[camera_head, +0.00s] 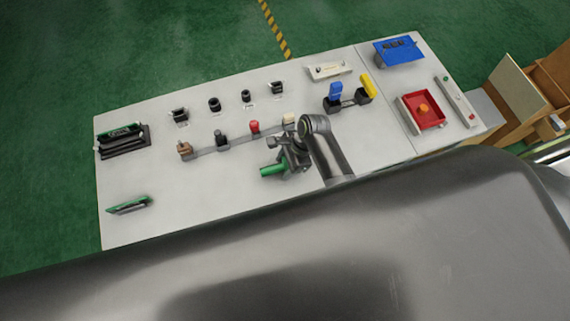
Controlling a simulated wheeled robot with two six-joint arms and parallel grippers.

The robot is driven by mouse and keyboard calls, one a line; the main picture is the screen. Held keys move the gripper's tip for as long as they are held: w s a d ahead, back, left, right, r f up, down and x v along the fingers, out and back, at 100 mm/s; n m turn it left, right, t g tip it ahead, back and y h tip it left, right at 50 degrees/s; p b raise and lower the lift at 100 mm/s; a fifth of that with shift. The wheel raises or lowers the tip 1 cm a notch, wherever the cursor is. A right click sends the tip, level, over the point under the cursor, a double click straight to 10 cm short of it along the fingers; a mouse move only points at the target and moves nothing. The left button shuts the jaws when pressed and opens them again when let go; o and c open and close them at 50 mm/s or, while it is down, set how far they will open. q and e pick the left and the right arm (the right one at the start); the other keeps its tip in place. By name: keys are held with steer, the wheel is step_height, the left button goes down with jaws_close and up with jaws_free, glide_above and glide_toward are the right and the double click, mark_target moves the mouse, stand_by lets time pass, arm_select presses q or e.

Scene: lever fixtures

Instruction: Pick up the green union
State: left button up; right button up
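The green union (271,170) is a small green cylinder near the front middle of the light grey table. It lies roughly level, with its right end hidden at my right gripper (284,164). The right arm comes in from the right of it, and the fingers are right at the union. They are too small and dark to show whether they are open or closed on it. My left gripper is not in view.
Behind the gripper, a rail (203,152) carries brown, black and red pieces. Blue and yellow levers (349,101) stand further right. A red tray (424,111) and blue box (398,50) are at the right.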

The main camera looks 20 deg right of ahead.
steer(key=c, duration=0.5)
steer(key=shift+r, duration=0.15)
steer(key=shift+c, duration=0.2)
